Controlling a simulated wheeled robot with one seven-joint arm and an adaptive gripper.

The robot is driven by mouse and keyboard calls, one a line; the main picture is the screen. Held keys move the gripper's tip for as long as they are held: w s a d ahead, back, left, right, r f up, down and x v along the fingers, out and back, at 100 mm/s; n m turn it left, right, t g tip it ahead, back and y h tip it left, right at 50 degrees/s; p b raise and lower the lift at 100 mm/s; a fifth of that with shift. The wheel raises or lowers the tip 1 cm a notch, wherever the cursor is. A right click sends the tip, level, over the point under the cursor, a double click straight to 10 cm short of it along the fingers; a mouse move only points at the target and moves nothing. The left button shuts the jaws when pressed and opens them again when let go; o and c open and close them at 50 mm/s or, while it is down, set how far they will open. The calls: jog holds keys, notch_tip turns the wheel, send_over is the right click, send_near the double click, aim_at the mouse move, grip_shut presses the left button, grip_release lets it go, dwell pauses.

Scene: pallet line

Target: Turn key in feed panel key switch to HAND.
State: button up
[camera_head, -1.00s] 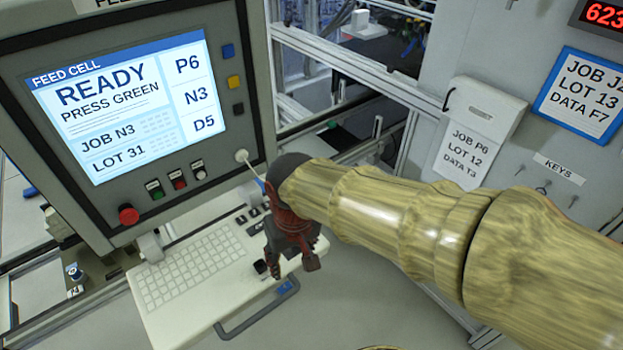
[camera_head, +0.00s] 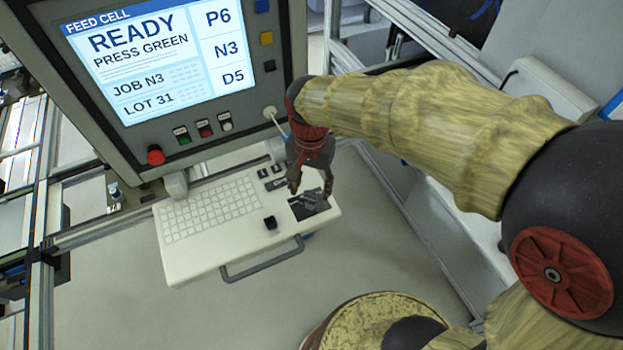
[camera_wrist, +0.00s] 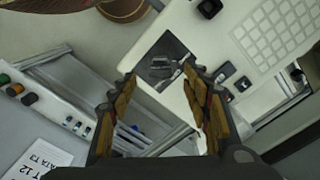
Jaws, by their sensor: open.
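The feed panel (camera_head: 95,130) stands at the left with its screen lit, reading READY, PRESS GREEN. I cannot clearly tell which fitting is its key switch. A pale round fitting (camera_head: 270,112) with a thin white line sits at its lower right corner. Below is a white keyboard shelf (camera_head: 190,260). A dark square pad (camera_head: 298,212) on the shelf bears a small grey object (camera_wrist: 161,67), perhaps a key; its shape is unclear. My gripper (camera_head: 310,188) is open and empty above this pad, fingers pointing down. In the wrist view the open fingers (camera_wrist: 158,76) frame the pad.
A black knob (camera_head: 270,222) stands on the shelf beside the pad. A grey handle (camera_head: 262,262) runs along its front edge. A red mushroom button (camera_head: 155,155) and small push buttons (camera_head: 204,128) line the panel's bottom. A metal rail (camera_head: 410,215) runs at the right; open floor lies below.

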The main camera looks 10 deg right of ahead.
aim_at(311, 195)
jog(key=shift+a+f, duration=0.1)
jog(key=shift+f, duration=2.65)
jog(key=shift+c, duration=1.2)
jog(key=c, duration=1)
jog(key=shift+o, duration=0.2)
jog(key=n, duration=0.9)
jog(key=shift+n, duration=0.5)
